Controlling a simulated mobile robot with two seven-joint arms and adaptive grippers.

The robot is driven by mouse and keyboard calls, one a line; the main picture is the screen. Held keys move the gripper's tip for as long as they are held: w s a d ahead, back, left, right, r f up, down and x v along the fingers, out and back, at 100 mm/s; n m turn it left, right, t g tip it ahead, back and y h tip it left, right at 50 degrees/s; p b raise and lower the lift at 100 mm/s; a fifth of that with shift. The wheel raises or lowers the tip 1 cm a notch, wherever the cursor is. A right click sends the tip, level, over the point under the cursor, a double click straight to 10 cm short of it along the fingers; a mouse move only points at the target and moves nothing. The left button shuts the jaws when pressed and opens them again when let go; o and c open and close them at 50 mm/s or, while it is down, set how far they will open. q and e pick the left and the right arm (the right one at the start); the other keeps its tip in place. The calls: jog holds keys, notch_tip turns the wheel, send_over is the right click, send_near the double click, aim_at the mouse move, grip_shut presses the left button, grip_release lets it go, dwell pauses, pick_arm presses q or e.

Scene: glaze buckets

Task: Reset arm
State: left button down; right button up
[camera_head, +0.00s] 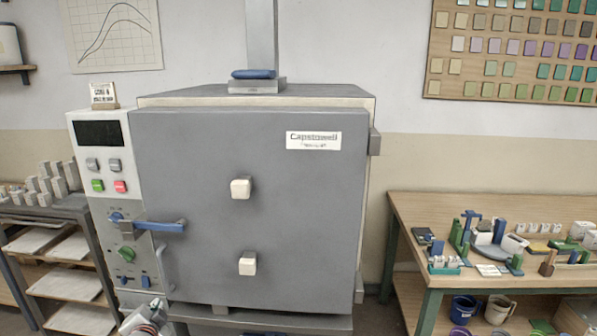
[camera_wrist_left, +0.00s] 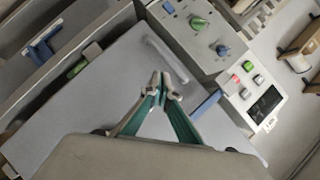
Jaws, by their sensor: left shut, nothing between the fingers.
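My left gripper (camera_wrist_left: 160,88) shows in the left wrist view with its teal-sided fingers together and nothing between them. It is in front of the grey kiln door (camera_head: 255,140); I cannot tell the exact gap. In the head view only a part of my left arm's end (camera_head: 145,318) shows at the bottom left, below the kiln's control panel. The door looks closed, and its blue handle (camera_head: 160,227) sticks out at the left edge. The handle also shows in the left wrist view (camera_wrist_left: 207,103), right of the fingertips. My right gripper is out of view.
The control panel (camera_head: 104,160) with knobs and buttons stands left of the door. A rack with shelves (camera_head: 68,285) is at the far left. A wooden table (camera_head: 420,212) with glazing tools is at the right, with buckets (camera_head: 463,308) below it.

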pick_arm(q)
jog(key=s+d+f+n+g+h, duration=0.1)
jog(key=s+d+f+h, duration=0.1)
jog(key=s+d+f, duration=0.45)
jog(key=s+d+f+h, duration=0.2)
jog(key=s+d+f, duration=0.1)
jog(key=s+f, duration=0.65)
jog(key=s+d+f+h, duration=0.1)
jog(key=s+d, duration=0.1)
jog(key=s, duration=0.4)
jog(key=s+d+n+h, duration=0.1)
jog(key=s+d, duration=0.2)
jog(key=s, duration=0.3)
jog(key=s+d+f+n+g, duration=0.1)
jog(key=s+d, duration=0.2)
jog(key=s, duration=0.3)
jog(key=shift+d+f+h, duration=0.15)
jog(key=shift+f+h, duration=0.2)
jog(key=shift+h, duration=0.05)
